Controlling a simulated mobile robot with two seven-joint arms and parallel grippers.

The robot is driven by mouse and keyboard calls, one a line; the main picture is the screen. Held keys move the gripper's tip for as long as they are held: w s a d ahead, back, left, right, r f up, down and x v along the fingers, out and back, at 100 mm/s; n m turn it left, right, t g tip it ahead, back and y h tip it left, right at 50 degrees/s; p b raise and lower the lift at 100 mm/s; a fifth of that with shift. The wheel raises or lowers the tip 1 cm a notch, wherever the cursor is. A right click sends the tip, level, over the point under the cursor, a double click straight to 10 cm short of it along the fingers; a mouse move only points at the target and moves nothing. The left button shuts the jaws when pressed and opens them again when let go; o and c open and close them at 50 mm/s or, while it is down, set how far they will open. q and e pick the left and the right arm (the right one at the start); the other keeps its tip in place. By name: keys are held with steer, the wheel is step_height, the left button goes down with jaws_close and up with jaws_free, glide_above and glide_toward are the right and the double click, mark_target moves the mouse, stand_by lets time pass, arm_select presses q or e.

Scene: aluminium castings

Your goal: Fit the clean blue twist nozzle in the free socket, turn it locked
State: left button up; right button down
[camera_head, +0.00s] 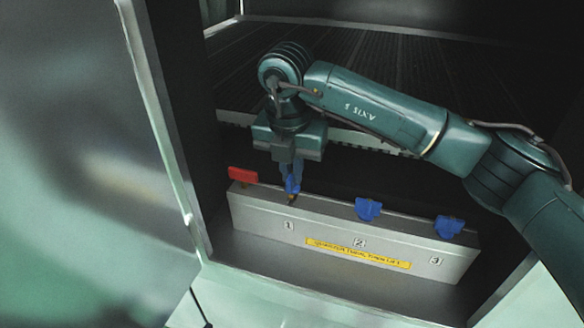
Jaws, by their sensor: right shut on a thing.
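A grey bar (260,213) bears the numbers 1, 2 and 3 along its front. My right gripper (290,172) comes down from above over the part marked 1. It is shut on a blue nozzle (293,188), partly hidden by the fingers. The nozzle's lower tip is at the bar's top edge above number 1; I cannot tell whether it is in the socket. Other blue nozzles stand on the bar above number 2 (368,209) and above number 3 (448,227). My left gripper is out of view.
A red piece (243,174) stands at the bar's left end, close to the gripper. A yellow label (358,253) is on the bar's front. A metal door (90,150) stands open at left. A dark slatted surface (370,60) lies behind.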

mark_target(289, 180)
arm_select(q)
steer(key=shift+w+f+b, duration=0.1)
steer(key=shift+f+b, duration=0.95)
steer(key=shift+b, duration=0.05)
arm_select(e)
steer(key=shift+f, duration=1.35)
steer(key=c, duration=1.5)
jaws_free()
steer(key=shift+o, duration=0.2)
steer(key=shift+r, duration=0.5)
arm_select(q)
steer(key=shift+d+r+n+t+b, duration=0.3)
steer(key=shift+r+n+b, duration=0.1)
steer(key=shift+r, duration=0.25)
arm_select(e)
step_height(289, 180, up, 12)
steer(key=s, duration=0.1)
steer(key=shift+s+a, duration=0.25)
steer(key=shift+s, duration=0.05)
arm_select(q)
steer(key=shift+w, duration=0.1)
arm_select(e)
steer(key=shift+r, duration=0.1)
